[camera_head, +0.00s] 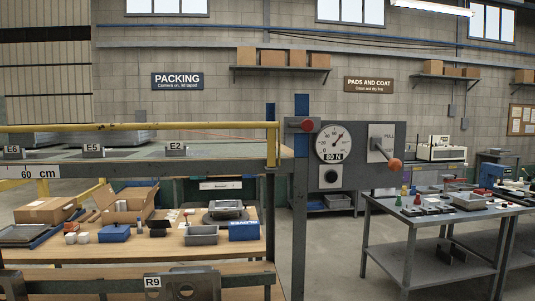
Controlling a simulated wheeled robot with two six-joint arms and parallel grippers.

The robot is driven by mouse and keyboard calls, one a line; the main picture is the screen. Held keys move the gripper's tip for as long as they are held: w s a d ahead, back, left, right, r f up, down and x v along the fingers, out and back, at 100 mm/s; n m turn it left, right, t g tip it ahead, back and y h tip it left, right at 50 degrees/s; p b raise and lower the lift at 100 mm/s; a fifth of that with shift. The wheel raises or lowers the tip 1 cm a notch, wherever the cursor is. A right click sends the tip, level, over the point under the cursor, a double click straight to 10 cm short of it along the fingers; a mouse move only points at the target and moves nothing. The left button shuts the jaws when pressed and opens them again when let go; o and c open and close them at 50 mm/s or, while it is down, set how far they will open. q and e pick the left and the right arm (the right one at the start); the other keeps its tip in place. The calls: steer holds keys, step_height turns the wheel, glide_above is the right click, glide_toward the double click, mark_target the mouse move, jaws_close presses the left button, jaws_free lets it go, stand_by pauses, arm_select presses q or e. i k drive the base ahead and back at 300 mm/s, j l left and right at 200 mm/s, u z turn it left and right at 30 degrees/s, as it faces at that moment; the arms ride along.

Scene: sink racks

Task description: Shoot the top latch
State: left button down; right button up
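A grey housing with a red knob (308,125) sits near the top of the upright grey post (299,210); it looks like the top latch. A blue strip (301,105) shows above the housing. I cannot tell whether its bolt is out or in. Neither gripper can be made out in the head view.
A yellow rail (130,127) and a shelf edge (120,168) marked 60 cm run left of the post. Behind is a packing table (170,250) with boxes and trays. A grey bench (420,220) with small parts stands right. Floor shows between them.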

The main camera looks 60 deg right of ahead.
mark_target(307, 125)
steer(key=z, duration=2.15)
